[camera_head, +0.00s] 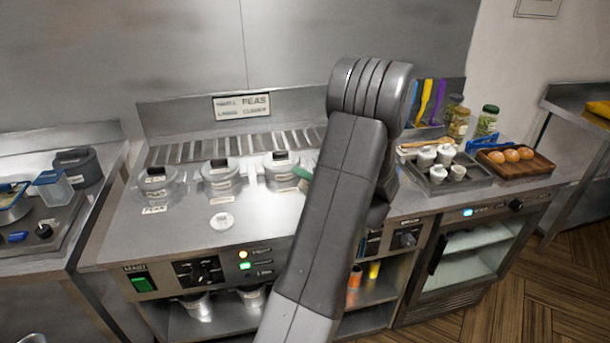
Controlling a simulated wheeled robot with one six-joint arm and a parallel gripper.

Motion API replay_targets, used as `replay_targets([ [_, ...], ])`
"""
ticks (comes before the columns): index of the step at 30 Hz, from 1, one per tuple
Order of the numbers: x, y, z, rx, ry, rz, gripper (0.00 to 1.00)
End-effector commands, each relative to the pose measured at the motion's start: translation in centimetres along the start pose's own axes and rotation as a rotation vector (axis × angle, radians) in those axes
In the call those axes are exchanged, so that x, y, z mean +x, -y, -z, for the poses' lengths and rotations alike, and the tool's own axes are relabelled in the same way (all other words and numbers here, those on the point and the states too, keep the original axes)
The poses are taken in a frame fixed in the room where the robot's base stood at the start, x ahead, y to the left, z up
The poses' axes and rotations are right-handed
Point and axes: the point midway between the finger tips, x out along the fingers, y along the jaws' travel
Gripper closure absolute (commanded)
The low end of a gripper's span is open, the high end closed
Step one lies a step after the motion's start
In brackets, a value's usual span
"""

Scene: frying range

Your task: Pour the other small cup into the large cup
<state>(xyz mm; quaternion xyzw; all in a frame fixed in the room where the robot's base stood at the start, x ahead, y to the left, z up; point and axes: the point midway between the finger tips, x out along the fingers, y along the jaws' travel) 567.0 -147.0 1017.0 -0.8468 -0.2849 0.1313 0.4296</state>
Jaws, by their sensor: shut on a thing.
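Several small white cups stand in a dark tray (482,178) on the right part of the counter. Among them are a back left cup (426,158), a back cup (445,154), a front cup (438,175) and a front right cup (457,173). I cannot tell which is the large cup, nor what is inside them. My arm rises through the middle of the view, left of the tray. My gripper is not visible; the arm hides what lies behind it.
Three lidded pots (220,177) sit in the steel range left of my arm. A green-tipped object (302,173) shows beside my arm.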

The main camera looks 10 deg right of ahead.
Motion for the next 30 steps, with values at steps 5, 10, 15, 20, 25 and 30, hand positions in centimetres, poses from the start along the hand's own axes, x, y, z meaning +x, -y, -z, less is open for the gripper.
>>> replay_targets([
  [5, 0.0, -0.4, 0.2, 0.209, -0.015, 0.010, 0.71],
  [10, -0.1, -0.9, 0.3, 0.414, -0.028, 0.021, 0.71],
  [15, -0.1, -1.3, 0.5, 0.597, -0.040, 0.031, 0.71],
  [20, -0.1, -1.6, 0.7, 0.718, -0.047, 0.036, 0.71],
  [25, -0.1, -1.7, 0.7, 0.777, -0.051, 0.039, 0.71],
  [30, -0.1, -1.7, 0.7, 0.785, -0.052, 0.040, 0.71],
])
